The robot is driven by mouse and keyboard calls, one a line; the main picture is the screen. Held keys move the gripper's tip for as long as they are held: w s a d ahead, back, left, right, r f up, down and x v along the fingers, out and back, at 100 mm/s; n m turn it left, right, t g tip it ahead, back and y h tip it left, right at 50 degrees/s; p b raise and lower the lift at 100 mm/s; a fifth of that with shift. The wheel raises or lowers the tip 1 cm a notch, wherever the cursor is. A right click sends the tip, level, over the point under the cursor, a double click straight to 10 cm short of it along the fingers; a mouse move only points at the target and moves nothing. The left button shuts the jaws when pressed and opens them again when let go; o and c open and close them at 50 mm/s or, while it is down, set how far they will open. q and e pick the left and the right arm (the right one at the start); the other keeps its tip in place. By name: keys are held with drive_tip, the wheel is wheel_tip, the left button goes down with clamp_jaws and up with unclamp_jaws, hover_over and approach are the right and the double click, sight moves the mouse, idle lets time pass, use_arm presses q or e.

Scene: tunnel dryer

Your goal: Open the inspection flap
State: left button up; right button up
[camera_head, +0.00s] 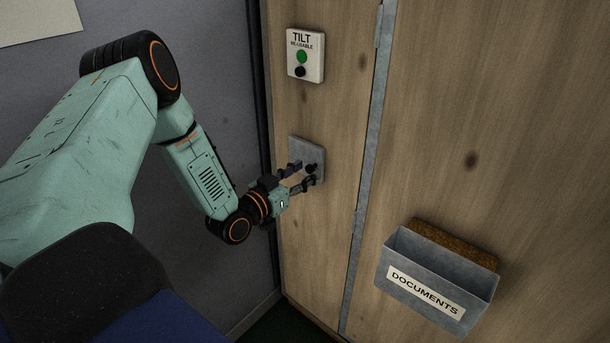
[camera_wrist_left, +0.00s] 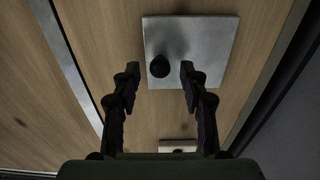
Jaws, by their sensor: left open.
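The inspection flap looks to be a small grey metal plate (camera_head: 308,149) with a black knob (camera_head: 311,168), set on the wooden panel. It lies flat against the wood. My left gripper (camera_head: 303,174) is at the plate, its fingers on either side of the knob in the head view. In the left wrist view the plate (camera_wrist_left: 215,40) and its black knob (camera_wrist_left: 160,67) show ahead of the open fingers (camera_wrist_left: 159,80). The knob lies between the fingertips, nearer the left one; I cannot tell whether either touches it. My right gripper is not in view.
A white tilt indicator box (camera_head: 305,55) with a green and a black round spot is fixed above the plate. A grey documents holder (camera_head: 391,284) sticks out at the lower right. A metal strip (camera_head: 369,150) runs down between the wooden panels. A grey wall (camera_head: 225,85) is at the left.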

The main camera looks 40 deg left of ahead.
use_arm(q)
drive_tip(key=shift+w, duration=0.6)
drive_tip(key=shift+d, duration=0.1)
clamp_jaws()
idle(0.3)
